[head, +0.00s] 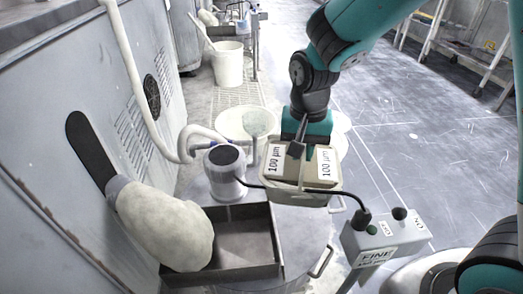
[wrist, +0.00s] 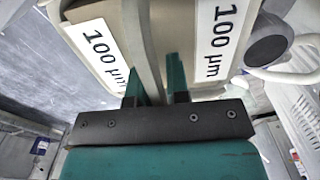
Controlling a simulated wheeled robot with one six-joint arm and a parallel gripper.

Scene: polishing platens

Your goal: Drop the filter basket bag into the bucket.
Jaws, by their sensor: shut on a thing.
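The filter basket bag (head: 303,198) is a beige box-like basket with two white "100 µm" labels. It hangs from my gripper (head: 297,148), which is shut on its handle strap, above the tank beside the motor. In the wrist view the basket (wrist: 178,25) fills the top, with its strap running between the two teal fingers (wrist: 155,90). A white bucket (head: 228,66) with a stick in it stands on the floor at the back. A second pale round-topped vessel (head: 233,117) is just behind the basket, partly hidden; I cannot tell which one is the task's bucket.
A grey motor (head: 226,172) and cable stand close left of the basket. A switch box marked FINE (head: 377,243) is at front right.

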